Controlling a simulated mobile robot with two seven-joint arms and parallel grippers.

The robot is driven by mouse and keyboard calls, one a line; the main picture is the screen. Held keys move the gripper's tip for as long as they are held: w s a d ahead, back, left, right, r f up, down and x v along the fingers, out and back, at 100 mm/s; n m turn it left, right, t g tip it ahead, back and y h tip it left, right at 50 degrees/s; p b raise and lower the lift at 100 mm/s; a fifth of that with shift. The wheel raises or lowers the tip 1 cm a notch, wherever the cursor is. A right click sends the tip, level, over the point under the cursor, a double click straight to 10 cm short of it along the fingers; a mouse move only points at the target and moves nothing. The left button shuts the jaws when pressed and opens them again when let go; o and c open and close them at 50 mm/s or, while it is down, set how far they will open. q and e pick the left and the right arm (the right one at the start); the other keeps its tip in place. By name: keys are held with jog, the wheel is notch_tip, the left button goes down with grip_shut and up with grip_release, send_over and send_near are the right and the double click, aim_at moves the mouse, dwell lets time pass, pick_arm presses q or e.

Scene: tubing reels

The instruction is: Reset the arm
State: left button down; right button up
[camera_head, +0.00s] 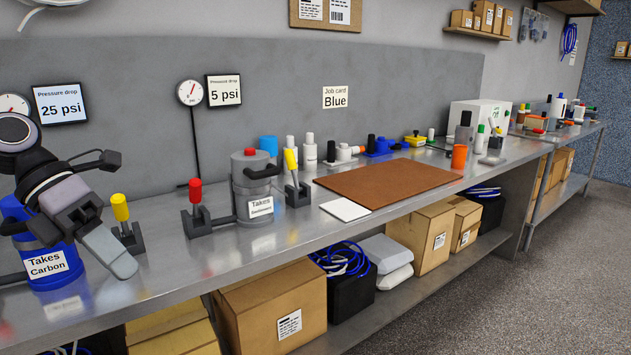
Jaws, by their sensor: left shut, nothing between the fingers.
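My left arm comes in from the left, and my left gripper (112,252) hangs at the front left of the steel bench, its fingers together and empty. It is in front of a blue canister labelled "Takes Carbon" (45,265) and hides part of it. A yellow-handled lever (120,207) stands just right of the gripper. A grey canister labelled "Takes Sediment" (251,185) stands farther right, between a red-handled lever (196,195) and another yellow-handled lever (291,165). My right gripper does not show.
A brown mat (390,182) and a white card (345,210) lie on the bench (270,245). Bottles and a white box (492,112) stand farther back. Wall signs read "25 psi" (60,104), "5 psi" (224,91) and "Blue" (336,98).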

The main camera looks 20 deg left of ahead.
pick_arm(q)
jog(key=w+d+f+n+t+y, duration=0.15)
jog(key=f+n+t, duration=0.55)
jog(key=f+n, duration=0.75)
jog(key=w+d+f+n+t+y, duration=0.1)
jog(key=d+f+n+t, duration=0.2)
jog(key=f+n+t, duration=0.85)
jog(key=s+d+f+n+g+y, duration=0.1)
jog(key=s+d+f+n+g, duration=0.3)
jog(key=f, duration=0.3)
jog(key=s+d+f+n+g+y, duration=0.2)
jog(key=s+d+f+n+g, duration=0.3)
jog(key=s+d+f+n, duration=0.1)
notch_tip(320, 180, down, 2)
jog(key=shift+d+f+n+p, duration=0.15)
jog(key=shift+d+n+p, duration=0.25)
jog(key=shift+n, duration=0.3)
jog(key=shift+s, duration=0.1)
